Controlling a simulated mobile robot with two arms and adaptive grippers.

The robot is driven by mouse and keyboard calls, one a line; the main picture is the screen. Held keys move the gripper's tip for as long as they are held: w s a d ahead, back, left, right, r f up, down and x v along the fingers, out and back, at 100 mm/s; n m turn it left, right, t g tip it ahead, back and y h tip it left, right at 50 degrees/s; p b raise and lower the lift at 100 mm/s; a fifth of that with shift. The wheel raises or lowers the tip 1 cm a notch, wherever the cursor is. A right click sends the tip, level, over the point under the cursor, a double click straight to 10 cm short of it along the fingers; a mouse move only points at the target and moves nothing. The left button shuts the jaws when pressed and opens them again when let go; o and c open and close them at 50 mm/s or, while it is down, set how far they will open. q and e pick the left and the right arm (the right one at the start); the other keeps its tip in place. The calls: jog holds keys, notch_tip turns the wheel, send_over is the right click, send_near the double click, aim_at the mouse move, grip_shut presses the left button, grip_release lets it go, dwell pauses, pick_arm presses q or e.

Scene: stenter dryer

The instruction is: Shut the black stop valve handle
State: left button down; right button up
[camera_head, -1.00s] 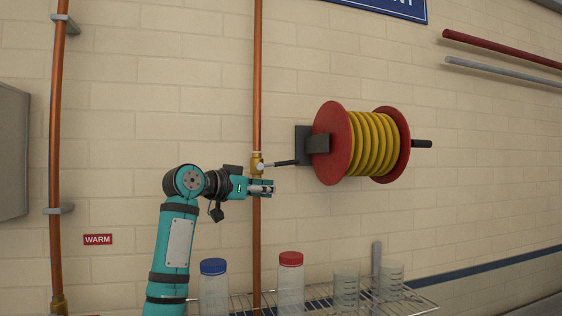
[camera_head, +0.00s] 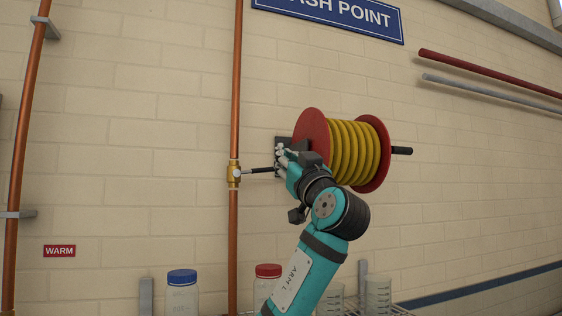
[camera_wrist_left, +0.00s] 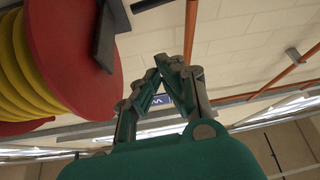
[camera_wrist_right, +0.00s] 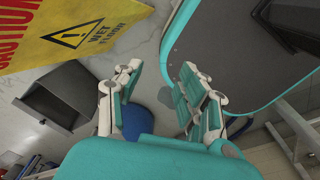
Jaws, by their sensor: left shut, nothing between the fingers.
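The brass stop valve (camera_head: 234,174) sits on the vertical copper pipe in the head view. Its black handle (camera_head: 259,170) points right, roughly horizontal, across the line of the pipe. My left gripper (camera_head: 281,150) is shut and empty, its tips just above and right of the handle's far end. I cannot tell whether it touches the handle. The left gripper also shows in the left wrist view (camera_wrist_left: 165,65) with its fingertips together; I cannot make out the handle there. My right gripper (camera_wrist_right: 155,82) is open and empty in the right wrist view, away from the valve.
A red hose reel with yellow hose (camera_head: 350,150) is wall-mounted right behind my left gripper. Bottles with blue (camera_head: 182,277) and red (camera_head: 268,271) lids stand below. A yellow wet-floor sign (camera_wrist_right: 70,30) and a grey bin (camera_wrist_right: 58,97) are near my right gripper.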

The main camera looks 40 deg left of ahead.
pick_arm(q)
notch_tip(320, 180, up, 5)
jog(key=p, duration=0.5)
send_over(273, 168)
jog(key=s+d, duration=0.2)
jog(key=s, duration=0.1)
jog(key=f, duration=0.1)
jog(key=f+p, duration=0.1)
jog(key=f, duration=0.1)
jog(key=w+f, duration=0.1)
jog(key=shift+a+f+p, duration=0.2)
jog(key=shift+a+p, duration=0.1)
jog(key=shift+p, duration=0.05)
jog(key=f+b, duration=0.1)
jog(key=b, duration=0.1)
jog(key=f+b, duration=0.1)
jog(key=b, duration=0.2)
jog(key=shift+w+f, duration=0.15)
jog(key=shift+w, duration=0.1)
jog(key=shift+d+b, duration=0.2)
jog(key=shift+b, duration=0.1)
